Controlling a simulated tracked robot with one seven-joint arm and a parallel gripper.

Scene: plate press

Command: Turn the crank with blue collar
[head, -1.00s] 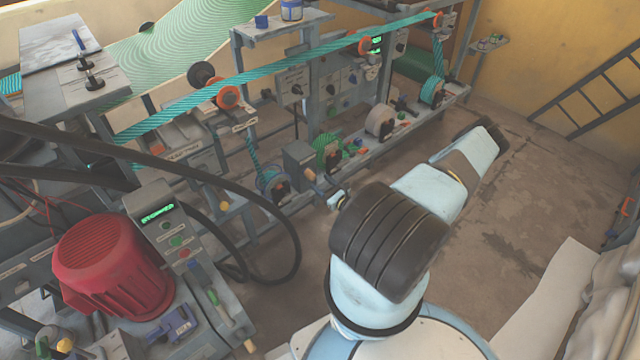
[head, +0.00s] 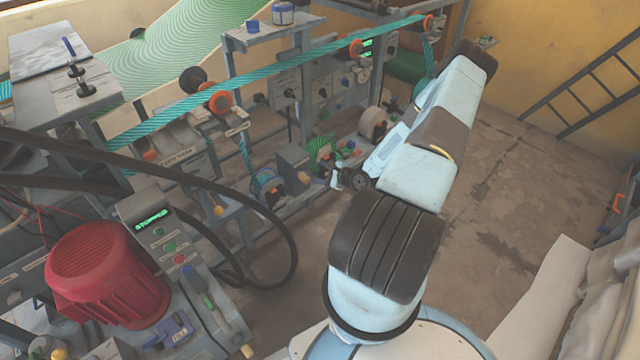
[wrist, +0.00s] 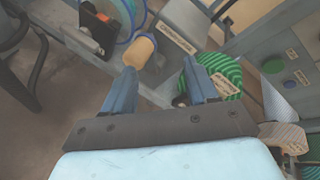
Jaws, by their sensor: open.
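A tan crank handle (wrist: 139,51) shows in the wrist view just beyond my left fingertip, in front of a grey box (wrist: 172,45) with a printed label. In the head view the tan handle (head: 303,177) is small, low on the grey box (head: 292,160). My gripper (wrist: 160,66) is open and empty, its two blue-grey fingers pointing at the box. In the head view my gripper (head: 337,176) is just right of the box, small and partly hidden by my arm.
A green striped spool (wrist: 222,75) is close behind the right finger. A blue-rimmed reel (wrist: 122,22) and dark bracket are at upper left.

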